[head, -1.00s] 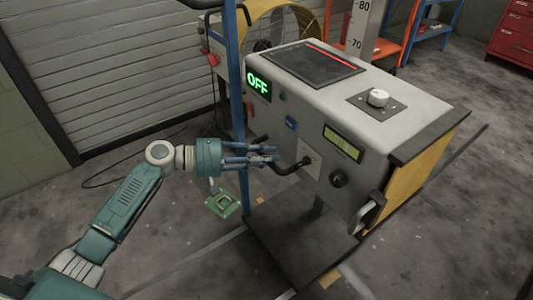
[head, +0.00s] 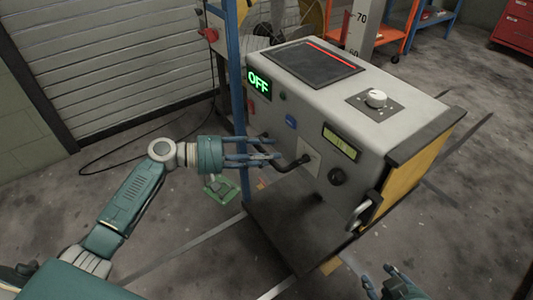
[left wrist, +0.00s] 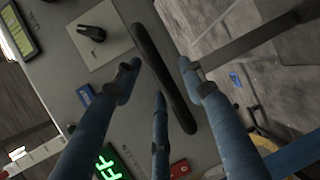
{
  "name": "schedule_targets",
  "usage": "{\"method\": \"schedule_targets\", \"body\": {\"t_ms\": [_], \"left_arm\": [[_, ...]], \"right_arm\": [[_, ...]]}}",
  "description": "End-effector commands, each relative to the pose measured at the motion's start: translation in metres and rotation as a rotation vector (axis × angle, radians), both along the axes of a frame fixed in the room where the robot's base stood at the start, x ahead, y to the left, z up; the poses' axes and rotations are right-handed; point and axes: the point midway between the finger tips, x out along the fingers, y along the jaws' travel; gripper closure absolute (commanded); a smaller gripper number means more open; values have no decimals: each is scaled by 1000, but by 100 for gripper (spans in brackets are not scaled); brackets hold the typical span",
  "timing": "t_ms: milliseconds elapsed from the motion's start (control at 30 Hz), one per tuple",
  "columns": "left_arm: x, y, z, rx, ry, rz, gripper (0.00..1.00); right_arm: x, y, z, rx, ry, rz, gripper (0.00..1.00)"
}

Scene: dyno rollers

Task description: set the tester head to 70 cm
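The grey tester cabinet (head: 350,85) has a green OFF display (head: 259,84) and a black crank handle (head: 290,165) at a pale plate (head: 311,157) on its front. A height scale (head: 359,30) behind it shows 70, with part of a lower number cut off by the cabinet. I cannot make out the tester head. My left gripper (head: 268,156) is at the crank handle. In the left wrist view, the black handle (left wrist: 165,78) runs between its spread fingers, with gaps visible. My right gripper (head: 380,276) is open and empty at the bottom right.
A blue upright post (head: 234,70) stands close to my left gripper. The cabinet also bears a white dial (head: 376,98), a small yellow-green display (head: 341,142) and a side handle (head: 360,212). A dark base plate (head: 300,225) lies below. Grey floor is open around it.

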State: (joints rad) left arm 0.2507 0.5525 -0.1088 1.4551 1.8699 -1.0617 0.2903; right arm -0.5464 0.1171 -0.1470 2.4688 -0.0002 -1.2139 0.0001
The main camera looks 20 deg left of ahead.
Motion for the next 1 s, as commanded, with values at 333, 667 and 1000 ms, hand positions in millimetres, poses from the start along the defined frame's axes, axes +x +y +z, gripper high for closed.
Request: {"method": "schedule_targets", "body": {"t_ms": [333,667,1000], "left_arm": [[-5,9,1,0,1,0,59],[-37,66,13,3,1,1,59],[-57,102,21,0,1,0,59]], "right_arm": [[0,0,-1,0,2,-1,60],[0,0,0,0,1,0,60],[0,0,0,0,1,0,60]]}}
